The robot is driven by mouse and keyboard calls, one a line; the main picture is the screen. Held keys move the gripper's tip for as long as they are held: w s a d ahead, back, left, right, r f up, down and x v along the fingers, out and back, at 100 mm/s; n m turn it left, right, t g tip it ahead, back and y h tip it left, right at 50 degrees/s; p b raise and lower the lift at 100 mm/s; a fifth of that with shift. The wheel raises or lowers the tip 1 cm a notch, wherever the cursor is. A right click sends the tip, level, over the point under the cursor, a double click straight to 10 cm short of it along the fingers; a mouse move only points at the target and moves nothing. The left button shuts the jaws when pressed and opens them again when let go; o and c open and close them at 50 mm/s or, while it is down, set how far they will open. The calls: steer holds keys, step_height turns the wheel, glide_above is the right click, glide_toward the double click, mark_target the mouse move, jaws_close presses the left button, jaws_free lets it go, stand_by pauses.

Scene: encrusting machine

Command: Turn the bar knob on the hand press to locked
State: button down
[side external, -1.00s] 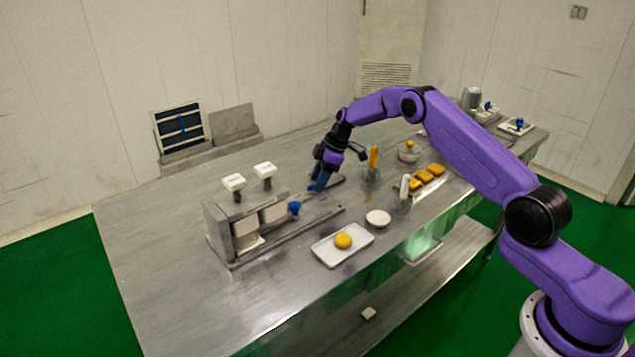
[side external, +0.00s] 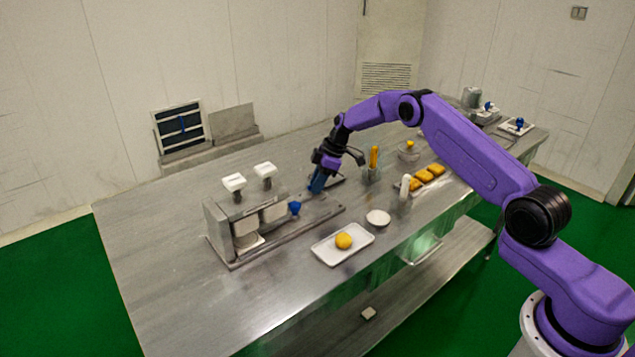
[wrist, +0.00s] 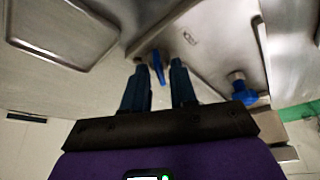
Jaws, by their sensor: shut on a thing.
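The hand press (side external: 232,230) is a grey metal machine on a long base plate at the left of the table. A blue bar knob (wrist: 157,66) shows between my fingertips in the wrist view; my fingers hide it in the side view. My gripper (side external: 315,190) points down at the right end of the press base, its blue fingers shut on the bar knob. In the wrist view, my gripper (wrist: 159,64) has one finger on each side of the bar. Any lock marking is too small to read.
A second blue knob (side external: 295,208) sits on the press, left of my gripper. Two white-topped posts (side external: 265,170) rise above it. A white tray with a yellow ball (side external: 343,241) and a white bowl (side external: 378,217) stand in front. Table space at far left is clear.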

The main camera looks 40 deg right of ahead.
steer(key=shift+m, duration=0.3)
steer(key=m+h, duration=0.1)
steer(key=m, duration=0.1)
steer(key=m+t+h, duration=0.1)
steer(key=m, duration=0.2)
steer(key=shift+s+a+m+t, duration=0.15)
steer(key=shift+m+t, duration=0.15)
steer(key=m+h, duration=0.2)
steer(key=m, duration=0.3)
steer(key=shift+a, duration=0.1)
steer(key=shift+m, duration=0.3)
steer(key=c, duration=1)
jaws_free()
steer(key=v, duration=1.7)
steer(key=shift+s, duration=0.45)
